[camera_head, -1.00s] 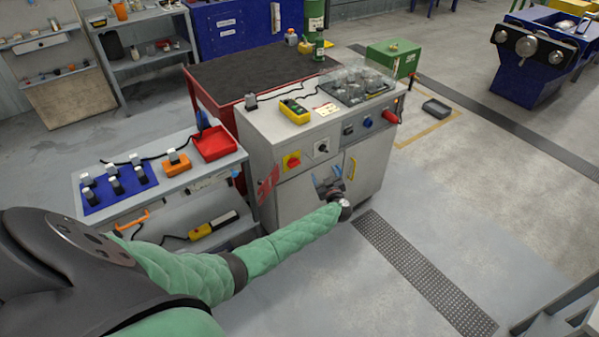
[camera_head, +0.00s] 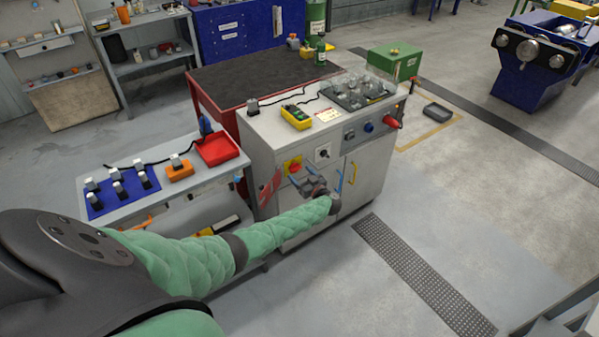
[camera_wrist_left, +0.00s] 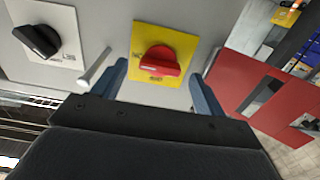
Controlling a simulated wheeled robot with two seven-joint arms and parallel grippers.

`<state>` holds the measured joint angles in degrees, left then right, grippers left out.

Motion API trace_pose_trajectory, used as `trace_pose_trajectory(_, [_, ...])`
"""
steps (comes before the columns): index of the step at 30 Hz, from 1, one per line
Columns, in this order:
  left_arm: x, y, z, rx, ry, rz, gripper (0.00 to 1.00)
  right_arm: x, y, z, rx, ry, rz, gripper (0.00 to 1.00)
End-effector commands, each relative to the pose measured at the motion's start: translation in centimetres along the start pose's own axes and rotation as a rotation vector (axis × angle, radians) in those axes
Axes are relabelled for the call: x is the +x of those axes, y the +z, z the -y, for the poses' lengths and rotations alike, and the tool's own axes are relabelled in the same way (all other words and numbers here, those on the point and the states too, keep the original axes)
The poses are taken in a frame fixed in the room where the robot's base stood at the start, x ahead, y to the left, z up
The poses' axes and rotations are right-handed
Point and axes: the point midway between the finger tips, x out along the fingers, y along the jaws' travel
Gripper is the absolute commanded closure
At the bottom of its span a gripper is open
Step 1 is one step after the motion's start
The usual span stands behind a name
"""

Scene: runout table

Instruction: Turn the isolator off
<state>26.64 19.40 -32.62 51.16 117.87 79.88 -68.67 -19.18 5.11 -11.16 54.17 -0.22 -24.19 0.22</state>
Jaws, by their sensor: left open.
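The isolator is a red rotary handle on a yellow plate (camera_head: 292,165) at the upper left of the grey cabinet's front. In the left wrist view the red handle (camera_wrist_left: 160,62) lies roughly crosswise on its plate, with small lettering too small to read. My left gripper (camera_head: 312,177) is open in front of the cabinet, just below and right of the isolator in the head view. In the left wrist view its two blue-grey fingers stand apart, with the red handle between their lines. I cannot tell whether they touch it. My right gripper is not in view.
A black rotary knob on a white plate (camera_head: 323,152) sits beside the isolator and also shows in the left wrist view (camera_wrist_left: 38,40). A pale bar (camera_wrist_left: 95,66) sticks up near one finger. A bench with a red tray (camera_head: 218,150) stands left.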

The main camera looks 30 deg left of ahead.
Motion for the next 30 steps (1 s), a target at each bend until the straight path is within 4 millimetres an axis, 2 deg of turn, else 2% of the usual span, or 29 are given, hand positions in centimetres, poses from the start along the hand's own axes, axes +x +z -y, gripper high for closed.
trace_pose_trajectory(6, [1.44, -0.03, 0.03, 0.0, 0.0, -0.001, 0.28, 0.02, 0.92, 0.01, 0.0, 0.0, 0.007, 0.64])
trace_pose_trajectory(14, [1.51, 0.02, 0.03, -0.001, 0.001, 0.0, 0.28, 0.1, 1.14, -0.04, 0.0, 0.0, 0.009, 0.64])
trace_pose_trajectory(21, [1.49, 0.02, 0.03, -0.001, 0.001, 0.0, 0.73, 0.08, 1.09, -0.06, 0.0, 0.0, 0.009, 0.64])
trace_pose_trajectory(30, [1.41, 0.12, 0.02, -0.016, -0.001, 0.002, 0.73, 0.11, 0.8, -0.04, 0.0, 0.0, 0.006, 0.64])
